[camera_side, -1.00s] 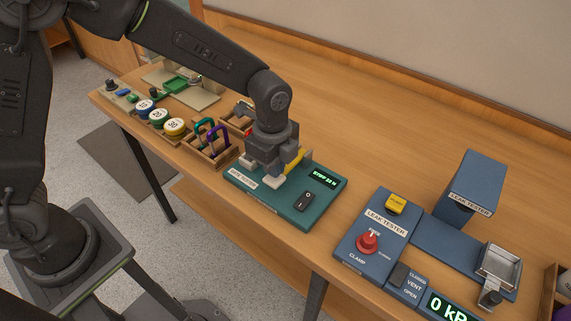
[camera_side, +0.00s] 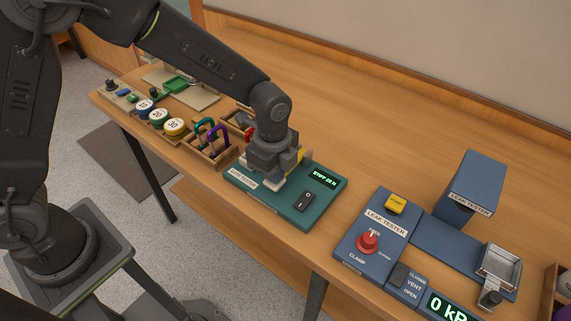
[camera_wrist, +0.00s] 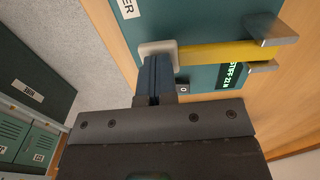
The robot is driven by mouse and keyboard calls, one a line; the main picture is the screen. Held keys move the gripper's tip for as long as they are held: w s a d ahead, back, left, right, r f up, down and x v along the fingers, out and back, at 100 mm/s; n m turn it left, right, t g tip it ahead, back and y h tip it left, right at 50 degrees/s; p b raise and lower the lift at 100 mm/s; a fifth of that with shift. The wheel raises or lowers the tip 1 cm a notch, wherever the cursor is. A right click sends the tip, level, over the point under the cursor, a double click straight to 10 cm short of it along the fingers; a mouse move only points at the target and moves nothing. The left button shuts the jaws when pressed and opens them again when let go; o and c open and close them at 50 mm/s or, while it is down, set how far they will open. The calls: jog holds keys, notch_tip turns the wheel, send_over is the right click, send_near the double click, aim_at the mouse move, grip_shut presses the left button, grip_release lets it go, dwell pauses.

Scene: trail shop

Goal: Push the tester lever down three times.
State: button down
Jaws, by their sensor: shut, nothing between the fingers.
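The tester is a teal base (camera_side: 330,190) with a green display (camera_side: 323,176) whose text starts with "STIFF". Its yellow lever (camera_wrist: 215,54) runs between metal posts at the right and a pale pad at its left end (camera_wrist: 158,47) in the wrist view. My gripper (camera_wrist: 153,62) is shut and empty, with its fingertips at the pad and seemingly against it. In the side view my gripper (camera_side: 268,176) is over the tester's left part and hides most of the lever, so I cannot tell exactly how far down it is.
A black rocker switch (camera_side: 304,201) sits on the tester's front right. To the right stands a blue leak tester (camera_side: 377,235) with a yellow button and red knob. To the left are a wooden rack of carabiners (camera_side: 213,152) and round numbered weights (camera_side: 160,116). The bench behind is clear.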

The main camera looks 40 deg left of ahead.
jog(key=shift+f, duration=0.65)
jog(key=shift+r, duration=0.15)
dwell(0.9)
jog(key=shift+r, duration=2)
jog(key=shift+r, duration=2.5)
jog(key=shift+f, duration=2.5)
jog(key=shift+f, duration=0.1)
